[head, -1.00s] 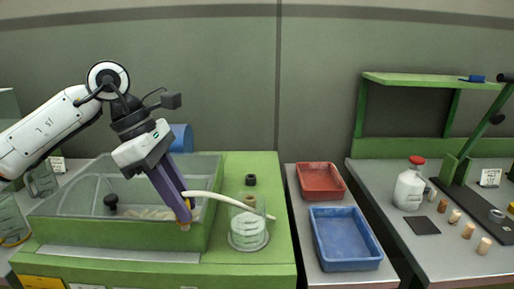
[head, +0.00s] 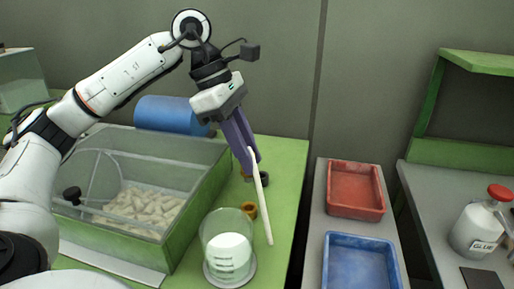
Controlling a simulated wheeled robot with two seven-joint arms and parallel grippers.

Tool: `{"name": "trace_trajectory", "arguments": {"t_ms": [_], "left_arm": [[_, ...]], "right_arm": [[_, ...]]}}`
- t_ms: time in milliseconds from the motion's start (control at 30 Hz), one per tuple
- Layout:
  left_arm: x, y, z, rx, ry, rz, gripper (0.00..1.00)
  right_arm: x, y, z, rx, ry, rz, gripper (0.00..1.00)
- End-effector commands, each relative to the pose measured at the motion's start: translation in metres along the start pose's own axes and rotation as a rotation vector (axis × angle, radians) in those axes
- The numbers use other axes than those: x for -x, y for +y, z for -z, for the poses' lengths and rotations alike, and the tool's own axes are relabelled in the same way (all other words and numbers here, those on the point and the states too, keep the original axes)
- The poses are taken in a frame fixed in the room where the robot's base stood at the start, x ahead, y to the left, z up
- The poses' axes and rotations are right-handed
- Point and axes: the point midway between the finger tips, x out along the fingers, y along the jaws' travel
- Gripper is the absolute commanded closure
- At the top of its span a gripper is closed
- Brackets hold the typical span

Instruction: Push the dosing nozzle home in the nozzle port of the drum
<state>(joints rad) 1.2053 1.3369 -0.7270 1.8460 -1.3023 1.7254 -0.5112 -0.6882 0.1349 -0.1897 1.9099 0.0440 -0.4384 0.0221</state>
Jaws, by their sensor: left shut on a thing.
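My left gripper (head: 252,164) is shut on a long white tube (head: 263,213), which looks like the dosing nozzle. The tube slants down and a little to the right from the fingers, above the green worktop. A blue cylinder (head: 170,114), perhaps the drum, lies on its side behind the clear-walled box. A clear round-edged part with a black knob (head: 72,194) shows at the left of that box. I cannot make out which opening is the nozzle port. My right gripper is not in view.
The clear box holds many pale stoppers (head: 140,207). A red tray (head: 355,212), a blue tray (head: 360,238) and a white bottle (head: 478,230) stand to the right.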

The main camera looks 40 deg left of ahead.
Motion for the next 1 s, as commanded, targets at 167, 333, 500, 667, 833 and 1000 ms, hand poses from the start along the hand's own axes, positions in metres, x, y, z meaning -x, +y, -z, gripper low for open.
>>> {"name": "trace_trajectory", "arguments": {"t_ms": [167, 333, 500, 667, 833, 1000], "left_arm": [[-0.012, 0.000, 0.005, 0.000, 0.000, 0.000, 1.00], [-0.026, 0.000, 0.011, 0.000, 0.000, 0.000, 1.00], [-0.040, 0.000, 0.017, 0.001, 0.000, -0.001, 1.00], [-0.051, 0.000, 0.021, 0.000, -0.001, -0.002, 1.00], [-0.057, 0.000, 0.024, 0.000, -0.001, -0.002, 1.00], [-0.057, 0.000, 0.024, 0.000, -0.001, -0.001, 1.00]], "right_arm": [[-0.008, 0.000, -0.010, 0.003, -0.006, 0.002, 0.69], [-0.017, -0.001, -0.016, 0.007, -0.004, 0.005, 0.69], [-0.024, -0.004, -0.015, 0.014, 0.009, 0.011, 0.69], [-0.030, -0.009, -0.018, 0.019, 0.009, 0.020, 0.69], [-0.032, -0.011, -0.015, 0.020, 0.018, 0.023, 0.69], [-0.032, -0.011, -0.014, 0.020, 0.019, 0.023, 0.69]]}}
